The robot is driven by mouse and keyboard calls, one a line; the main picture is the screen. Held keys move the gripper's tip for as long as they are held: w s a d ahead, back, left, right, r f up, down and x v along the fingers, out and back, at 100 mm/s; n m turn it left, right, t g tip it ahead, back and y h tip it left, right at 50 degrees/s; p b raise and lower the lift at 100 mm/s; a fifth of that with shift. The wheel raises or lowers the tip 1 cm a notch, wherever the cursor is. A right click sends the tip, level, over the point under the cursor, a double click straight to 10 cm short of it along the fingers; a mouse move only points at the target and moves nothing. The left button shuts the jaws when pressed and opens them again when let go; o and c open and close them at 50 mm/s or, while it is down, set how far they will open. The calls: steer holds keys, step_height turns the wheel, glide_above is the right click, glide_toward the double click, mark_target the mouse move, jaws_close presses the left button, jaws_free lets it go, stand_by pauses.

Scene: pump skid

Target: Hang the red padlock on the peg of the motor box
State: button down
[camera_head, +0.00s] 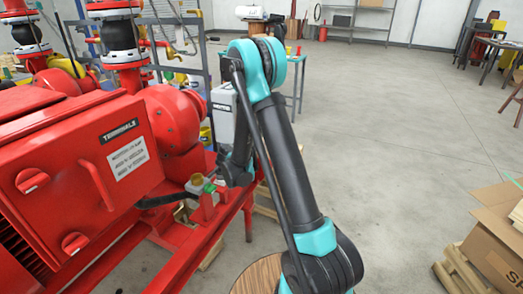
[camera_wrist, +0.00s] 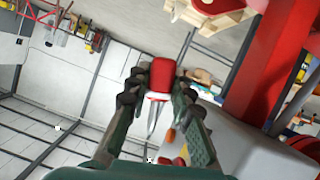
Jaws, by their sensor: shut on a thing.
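The red padlock (camera_wrist: 162,75) is between the fingers of my gripper (camera_wrist: 158,98) in the wrist view. The fingers are shut on its sides, and its silver shackle (camera_wrist: 154,118) points toward the bottom of the picture. In the head view the grey motor box (camera_head: 222,118), with dark lettering, stands behind the red terminal box and partly behind my arm. My gripper's fingers and the padlock are hidden there by the arm. I cannot make out the peg in either view.
The red terminal box (camera_head: 90,165) with knobs and a handle fills the left of the head view. A red pump frame (camera_head: 205,235) runs below it. A cardboard box (camera_head: 495,245) stands at the lower right. The floor right of my arm is clear.

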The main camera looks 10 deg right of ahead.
steer(key=shift+w+a+f, duration=0.2)
steer(key=shift+w+a, duration=0.35)
steer(key=shift+a, duration=0.2)
steer(key=shift+w+a+f, duration=0.2)
steer(key=shift+w+a, duration=0.35)
steer(key=shift+a, duration=0.15)
steer(key=shift+w+a+f, duration=0.2)
steer(key=shift+w+a, duration=0.35)
steer(key=shift+a, duration=0.2)
steer(key=c, duration=1.3)
jaws_free()
steer(key=shift+o, duration=0.2)
steer(key=shift+a, duration=0.1)
